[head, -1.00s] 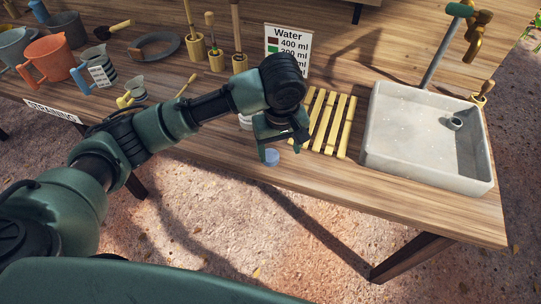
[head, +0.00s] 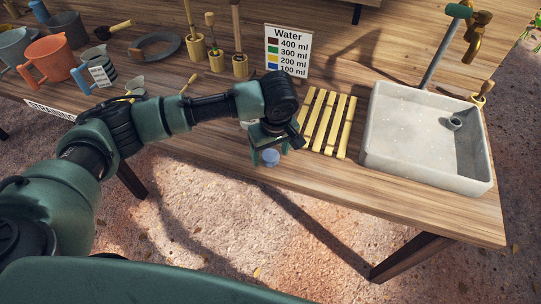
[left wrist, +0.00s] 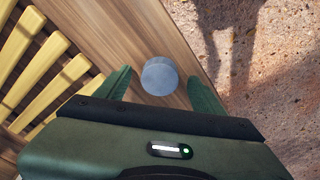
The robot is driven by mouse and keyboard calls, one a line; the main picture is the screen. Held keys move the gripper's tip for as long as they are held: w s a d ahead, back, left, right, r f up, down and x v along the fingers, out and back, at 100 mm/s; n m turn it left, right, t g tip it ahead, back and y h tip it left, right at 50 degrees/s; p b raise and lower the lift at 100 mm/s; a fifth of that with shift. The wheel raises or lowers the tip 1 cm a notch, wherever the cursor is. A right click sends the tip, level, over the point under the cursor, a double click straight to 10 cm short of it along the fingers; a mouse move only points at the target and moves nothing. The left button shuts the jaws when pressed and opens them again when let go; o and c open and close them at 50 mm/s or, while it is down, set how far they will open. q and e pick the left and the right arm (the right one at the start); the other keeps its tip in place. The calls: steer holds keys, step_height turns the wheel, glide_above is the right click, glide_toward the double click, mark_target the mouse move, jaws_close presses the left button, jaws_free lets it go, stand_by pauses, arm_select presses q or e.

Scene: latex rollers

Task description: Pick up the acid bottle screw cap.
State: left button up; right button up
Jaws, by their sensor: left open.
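The acid bottle screw cap is a small blue-grey round cap (head: 270,158) near the front edge of the wooden table. In the left wrist view the cap (left wrist: 160,76) lies on the wood between the two green fingertips, with a gap on each side. My left gripper (head: 269,155) is open above and around the cap and does not visibly touch it; it also shows in the left wrist view (left wrist: 161,90). A whitish object behind the gripper is mostly hidden by it. My right gripper is not in view.
A yellow slatted rack (head: 328,123) lies just right of the gripper, with a grey sink (head: 420,140) beyond. A water sign (head: 287,50) stands behind. Cups and jugs, such as an orange one (head: 50,58), stand at the left. The table's front edge is close to the cap.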

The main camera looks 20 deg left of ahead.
arm_select(q)
steer(key=c, duration=1.4)
steer(key=shift+r, duration=0.1)
